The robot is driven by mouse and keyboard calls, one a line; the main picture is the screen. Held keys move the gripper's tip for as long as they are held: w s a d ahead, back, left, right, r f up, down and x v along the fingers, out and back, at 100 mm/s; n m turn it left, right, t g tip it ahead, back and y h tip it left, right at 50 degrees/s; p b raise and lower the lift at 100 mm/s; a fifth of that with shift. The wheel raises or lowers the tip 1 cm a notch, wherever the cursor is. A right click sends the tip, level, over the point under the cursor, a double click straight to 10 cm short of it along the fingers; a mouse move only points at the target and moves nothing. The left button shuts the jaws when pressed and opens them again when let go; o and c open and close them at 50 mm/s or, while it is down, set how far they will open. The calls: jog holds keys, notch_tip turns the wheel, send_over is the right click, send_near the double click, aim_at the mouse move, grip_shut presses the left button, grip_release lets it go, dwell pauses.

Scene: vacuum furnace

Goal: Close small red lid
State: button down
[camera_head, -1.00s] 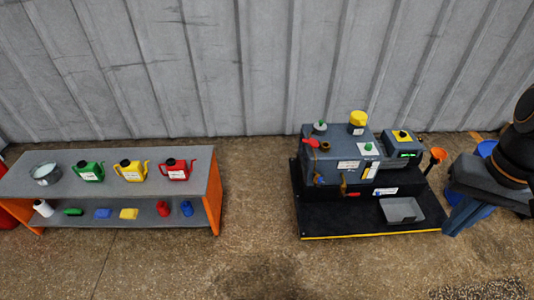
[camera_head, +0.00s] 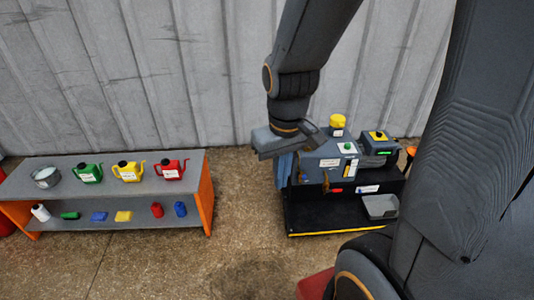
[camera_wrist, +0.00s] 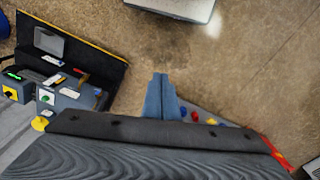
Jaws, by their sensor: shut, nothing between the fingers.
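The grey vacuum furnace machine (camera_head: 318,172) stands on a black base by the wall. The small red lid, on the machine's top left in the earlier head view, is hidden now behind my arm and gripper. My gripper (camera_head: 284,172) hangs at the machine's left side, with its blue-grey fingers pointing down. In the wrist view the fingers (camera_wrist: 160,97) are together and empty, over the floor side of the machine. The machine also shows at the left of the wrist view (camera_wrist: 68,98). I cannot tell whether the gripper touches it.
A yellow cap (camera_head: 337,122) stands on the machine, with a small control box (camera_head: 375,143) to its right. A grey tray (camera_head: 381,206) lies on the black base. A shelf (camera_head: 100,206) with cans and small bottles stands left. Floor between shelf and machine is clear.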

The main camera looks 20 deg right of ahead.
jog(key=w+d+f+n+t+h+b, duration=0.1)
jog(key=w+d+f+n+t+b, duration=0.25)
jog(key=w+f+b, duration=0.55)
jog(key=w+d+f+n+t+b, duration=0.25)
jog(key=w+f+n, duration=0.35)
jog(key=w, duration=0.8)
jog(key=w+d+f+n+t+h+b, duration=0.1)
jog(key=w+d+f+n+t+b, duration=0.25)
jog(key=w+f+b, duration=0.45)
jog(key=w+d+f+n+t+h+b, duration=0.35)
jog(key=w+d+f+n+b, duration=0.4)
jog(key=f, duration=0.35)
jog(key=w+d+f+n+t+h+b, duration=0.2)
jog(key=w+d+f+n+t+b, duration=0.35)
jog(key=f+b, duration=0.4)
jog(key=w+d+r+n+b, duration=0.1)
jog(key=w+d+r+b, duration=0.2)
jog(key=w, duration=0.5)
jog(key=shift+w+d+r, duration=0.35)
jog(key=shift+d+r, duration=0.35)
jog(key=shift+d, duration=0.15)
jog(key=shift+a, duration=0.1)
jog(key=shift+r, duration=0.1)
